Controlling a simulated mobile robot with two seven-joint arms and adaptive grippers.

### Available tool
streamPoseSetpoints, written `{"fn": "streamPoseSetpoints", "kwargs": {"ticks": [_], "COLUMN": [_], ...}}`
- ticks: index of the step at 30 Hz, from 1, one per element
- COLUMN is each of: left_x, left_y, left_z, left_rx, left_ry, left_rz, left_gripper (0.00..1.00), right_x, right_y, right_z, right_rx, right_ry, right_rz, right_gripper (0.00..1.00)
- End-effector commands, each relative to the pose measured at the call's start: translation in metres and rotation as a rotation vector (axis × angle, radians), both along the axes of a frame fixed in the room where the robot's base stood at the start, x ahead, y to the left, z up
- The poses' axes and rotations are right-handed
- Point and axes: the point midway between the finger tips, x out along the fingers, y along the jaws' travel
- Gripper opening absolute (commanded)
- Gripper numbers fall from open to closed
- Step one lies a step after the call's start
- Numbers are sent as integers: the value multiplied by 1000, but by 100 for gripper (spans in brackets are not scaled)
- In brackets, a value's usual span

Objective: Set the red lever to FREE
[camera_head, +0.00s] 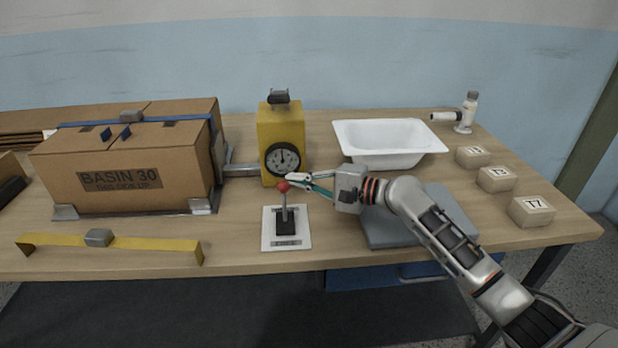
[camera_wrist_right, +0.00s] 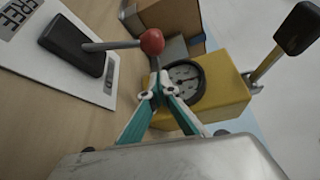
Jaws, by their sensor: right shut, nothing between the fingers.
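The red lever has a red ball knob (camera_head: 283,187) on a grey shaft. It rises from a black base (camera_head: 286,227) on a white plate (camera_head: 271,238). In the right wrist view, the knob (camera_wrist_right: 152,40) is just past the fingertips, and the plate bears a FREE label (camera_wrist_right: 20,14) at upper left. That label is at the plate's near edge in the head view. My right gripper (camera_head: 289,181) is shut and empty, its tips right beside the knob; I cannot tell whether they touch. The shaft looks near upright in the head view; its exact tilt is unclear. My left gripper is out of view.
A yellow dial gauge unit (camera_head: 281,130) stands behind the lever. A strapped BASIN 30 box (camera_head: 120,175) is left of it, with a yellow bar (camera_head: 150,244) in front. A white basin (camera_head: 388,137), labelled blocks (camera_head: 496,179) and a grey slab (camera_head: 400,235) are at right.

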Motion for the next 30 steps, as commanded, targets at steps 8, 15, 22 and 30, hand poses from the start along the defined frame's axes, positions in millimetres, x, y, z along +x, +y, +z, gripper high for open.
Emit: {"fn": "streamPoseSetpoints", "kwargs": {"ticks": [8,15,22,30], "left_x": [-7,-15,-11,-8], "left_y": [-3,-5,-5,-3], "left_z": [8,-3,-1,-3], "left_rx": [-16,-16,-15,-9], "left_ry": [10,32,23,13], "left_rz": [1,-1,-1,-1], "left_gripper": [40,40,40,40], "right_x": [-23,-26,-26,-30], "right_y": [3,4,4,4], "right_z": [12,10,10,10], "right_rx": [3,2,2,2], "right_ry": [-4,-2,-6,-59], "right_rz": [-2,-1,-2,-1], "right_gripper": [0,0,0,0]}}
